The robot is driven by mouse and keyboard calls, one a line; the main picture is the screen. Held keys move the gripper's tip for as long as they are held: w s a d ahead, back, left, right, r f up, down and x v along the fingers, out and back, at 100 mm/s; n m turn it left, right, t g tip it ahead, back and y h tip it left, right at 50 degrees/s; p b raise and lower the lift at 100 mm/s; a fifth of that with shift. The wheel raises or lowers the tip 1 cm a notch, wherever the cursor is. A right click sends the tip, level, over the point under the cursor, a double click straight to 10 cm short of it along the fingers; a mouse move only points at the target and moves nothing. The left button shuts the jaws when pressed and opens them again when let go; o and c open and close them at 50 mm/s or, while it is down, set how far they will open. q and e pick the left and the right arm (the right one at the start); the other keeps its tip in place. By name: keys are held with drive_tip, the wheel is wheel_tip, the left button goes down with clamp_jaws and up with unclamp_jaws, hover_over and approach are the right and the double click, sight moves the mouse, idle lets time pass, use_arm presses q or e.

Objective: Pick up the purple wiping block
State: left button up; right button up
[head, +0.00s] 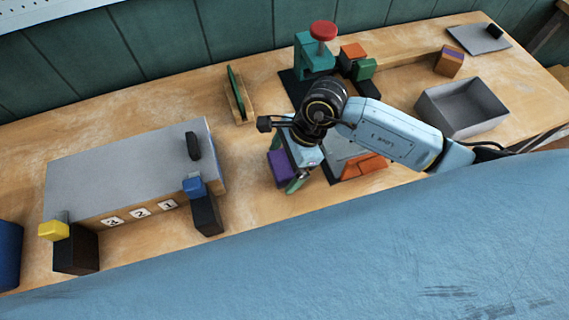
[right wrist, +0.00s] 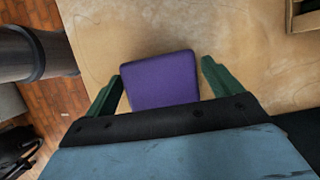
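The purple wiping block (head: 281,168) sits on the wooden table just left of my right gripper's body in the head view. It also shows in the right wrist view (right wrist: 160,80), between two dark green fingers. My right gripper (head: 292,180) points down over it. In the right wrist view my right gripper (right wrist: 165,84) is open, with one finger on each side of the block and a gap at each side, wider on the right. The gripper body hides the block's near end. My left gripper is not in view.
A grey slab fixture (head: 120,175) with numbered labels stands at the left. A teal stand with a red knob (head: 322,31) is behind my arm. A grey bin (head: 460,107) stands at the right. Table between fixture and block is clear.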

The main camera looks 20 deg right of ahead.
sight(285, 162)
drive_tip(key=c, duration=0.9)
drive_tip(key=shift+r, duration=5.05)
